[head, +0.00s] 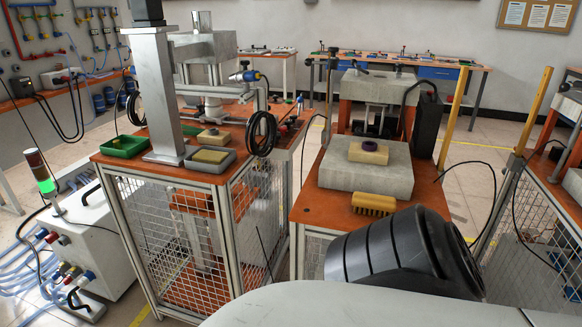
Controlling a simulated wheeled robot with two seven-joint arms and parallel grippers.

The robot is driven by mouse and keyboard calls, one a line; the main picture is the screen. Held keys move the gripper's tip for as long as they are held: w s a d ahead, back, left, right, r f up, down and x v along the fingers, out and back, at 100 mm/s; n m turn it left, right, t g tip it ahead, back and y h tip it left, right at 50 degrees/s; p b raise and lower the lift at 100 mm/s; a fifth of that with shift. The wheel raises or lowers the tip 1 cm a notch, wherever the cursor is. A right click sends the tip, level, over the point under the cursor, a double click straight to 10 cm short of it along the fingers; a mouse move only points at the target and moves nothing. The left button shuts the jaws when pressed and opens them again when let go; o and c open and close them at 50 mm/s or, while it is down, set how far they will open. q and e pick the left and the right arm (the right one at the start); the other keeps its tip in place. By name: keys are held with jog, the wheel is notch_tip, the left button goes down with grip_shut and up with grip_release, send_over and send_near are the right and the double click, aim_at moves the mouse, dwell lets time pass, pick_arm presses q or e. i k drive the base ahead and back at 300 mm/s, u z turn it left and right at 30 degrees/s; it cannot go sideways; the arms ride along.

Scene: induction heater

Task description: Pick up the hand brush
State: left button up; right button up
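The hand brush (373,203) is a yellow-orange block with bristles along its lower side. It lies near the front edge of the orange tabletop (306,204), in front of a grey block base. No gripper holds it or touches it. Neither of my grippers shows in the head view. A black ribbed part, probably of my own arm, is at the lower right, just in front of the brush, and hides the front right of that table.
The grey base (335,176) carries a tan block with a dark ring (369,147). Left of it stands another caged table with a green tray (123,147), a grey tray (210,160) and a metal column (160,95). A yellow post (453,118) rises behind right.

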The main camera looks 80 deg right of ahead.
aim_at(365, 201)
jog(key=i, duration=0.45)
jog(key=z, duration=3.15)
